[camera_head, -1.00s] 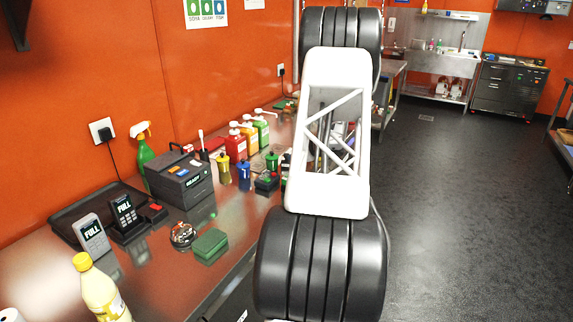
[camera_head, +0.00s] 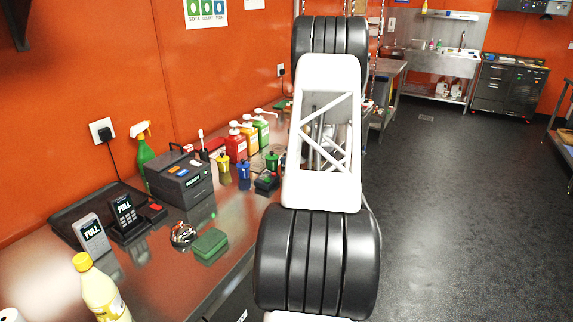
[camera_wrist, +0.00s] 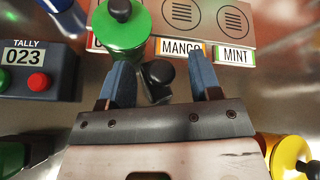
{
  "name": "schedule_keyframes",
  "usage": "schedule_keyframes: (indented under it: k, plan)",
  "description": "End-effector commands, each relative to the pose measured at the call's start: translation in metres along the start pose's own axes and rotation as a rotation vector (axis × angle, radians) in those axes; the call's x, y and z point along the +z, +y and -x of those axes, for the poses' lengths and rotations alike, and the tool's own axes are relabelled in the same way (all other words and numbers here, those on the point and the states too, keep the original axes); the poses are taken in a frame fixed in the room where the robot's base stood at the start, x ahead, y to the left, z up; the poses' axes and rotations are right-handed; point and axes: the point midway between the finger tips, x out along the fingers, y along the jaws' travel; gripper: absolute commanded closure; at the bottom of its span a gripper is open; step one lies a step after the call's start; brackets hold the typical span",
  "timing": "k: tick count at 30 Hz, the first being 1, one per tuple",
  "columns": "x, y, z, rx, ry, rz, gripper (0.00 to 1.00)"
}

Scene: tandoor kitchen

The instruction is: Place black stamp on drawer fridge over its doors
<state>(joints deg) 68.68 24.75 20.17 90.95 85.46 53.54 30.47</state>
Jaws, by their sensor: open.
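In the wrist view my gripper (camera_wrist: 161,62) is open, its two blue-grey fingers apart. A black stamp (camera_wrist: 158,78) with a round knob stands between the fingers, with a gap to the right finger; its contact with the left one is unclear. A green-topped stamp (camera_wrist: 121,28) is just beyond the left finger, and a yellow-topped one (camera_wrist: 293,156) is at lower right. In the head view my arm covers the gripper and most of this spot. A dark drawer unit (camera_head: 508,84) stands at the far right; I cannot tell whether it is the drawer fridge.
A tally counter (camera_wrist: 40,70) is left of the fingers. A holder with flavour labels (camera_wrist: 198,18) lies beyond them. In the head view the steel counter (camera_head: 160,275) holds a black printer-like box (camera_head: 180,178), a green sponge (camera_head: 209,243) and sauce bottles (camera_head: 247,140). The floor at right is clear.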

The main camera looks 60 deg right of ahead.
Motion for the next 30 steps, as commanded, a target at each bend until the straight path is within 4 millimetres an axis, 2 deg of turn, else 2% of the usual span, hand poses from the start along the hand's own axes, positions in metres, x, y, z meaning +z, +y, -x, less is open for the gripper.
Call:
schedule_keyframes:
  k: [1, 9, 12, 14, 23, 30]
  plan:
    - [0.0, 0.0, 0.0, 0.0, 0.0, 0.0, 0.44]
    - [0.0, 0.0, 0.0, 0.0, 0.0, 0.0, 0.85]
    - [0.0, 0.0, 0.0, 0.0, 0.0, 0.0, 0.97]
    - [0.0, 0.0, 0.0, 0.0, 0.0, 0.0, 1.0]
    - [0.002, -0.001, 0.001, 0.0, 0.0, 0.0, 1.0]
    - [0.018, -0.007, 0.011, 0.0, 0.0, 0.002, 1.0]
